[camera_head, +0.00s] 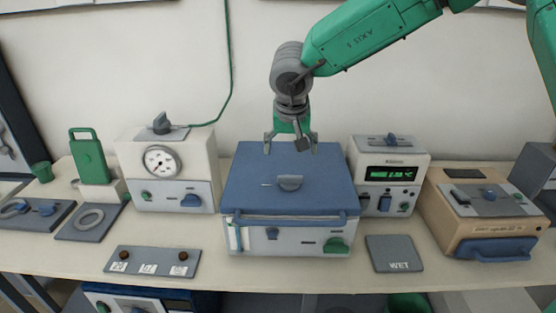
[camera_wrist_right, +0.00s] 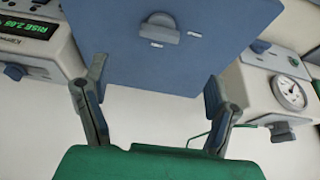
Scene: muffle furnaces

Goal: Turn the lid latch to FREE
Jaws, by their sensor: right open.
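A grey half-round latch knob (camera_head: 290,183) sits on the blue lid (camera_head: 245,195) of the middle furnace, with a small light mark to its left. In the wrist view the right gripper's (camera_wrist_right: 155,95) fingers are spread and empty. My left gripper does not show.
A gauge unit (camera_head: 165,190) stands left of the furnace and a unit with a green display (camera_head: 390,145) stands right. A tan box (camera_head: 430,210) is farther right. A WET plate (camera_head: 394,253) and a plate with dark knobs (camera_head: 152,262) lie in front.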

